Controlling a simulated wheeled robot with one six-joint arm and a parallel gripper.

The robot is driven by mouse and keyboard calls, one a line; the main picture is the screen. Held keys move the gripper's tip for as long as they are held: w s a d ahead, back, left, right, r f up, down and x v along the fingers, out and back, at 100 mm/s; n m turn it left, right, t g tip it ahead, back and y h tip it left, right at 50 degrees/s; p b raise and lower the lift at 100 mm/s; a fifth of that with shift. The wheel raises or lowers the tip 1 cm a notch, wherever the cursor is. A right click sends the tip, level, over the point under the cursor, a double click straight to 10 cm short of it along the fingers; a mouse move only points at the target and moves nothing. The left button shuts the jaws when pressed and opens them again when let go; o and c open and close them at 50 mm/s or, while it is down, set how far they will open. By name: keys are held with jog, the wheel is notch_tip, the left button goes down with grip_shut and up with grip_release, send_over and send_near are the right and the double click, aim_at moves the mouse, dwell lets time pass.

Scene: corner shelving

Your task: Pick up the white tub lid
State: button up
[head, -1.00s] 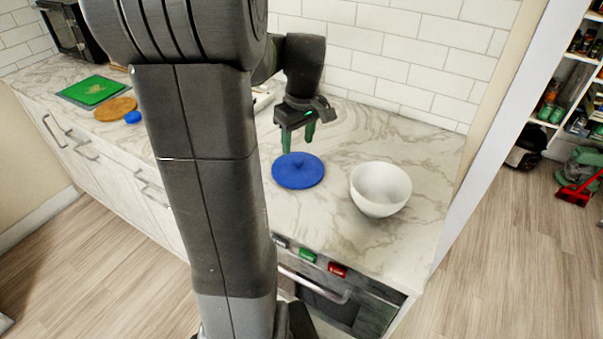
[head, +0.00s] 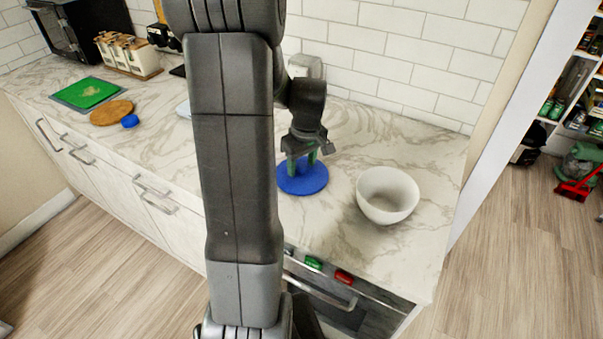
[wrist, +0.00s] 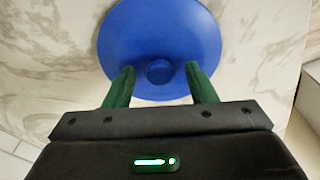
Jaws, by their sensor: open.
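A round blue lid (head: 302,179) with a small knob lies flat on the marble counter; no white lid shows in these views. My gripper (head: 301,169) is over this blue lid with its green fingers pointing down. In the wrist view the blue lid (wrist: 160,28) fills the upper middle, and its knob lies between the fingertips of my open gripper (wrist: 160,72). The fingers are apart from each other and hold nothing. I cannot tell how high the tips are above the lid.
A white bowl (head: 387,196) stands on the counter to the right of the blue lid. A wooden board (head: 111,112), a small blue item (head: 130,121) and a green board (head: 88,93) lie at the left. A tiled wall (head: 400,55) is behind.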

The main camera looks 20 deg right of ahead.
jog(key=c, duration=1.1)
jog(key=shift+o, duration=0.2)
jog(key=shift+r, duration=0.1)
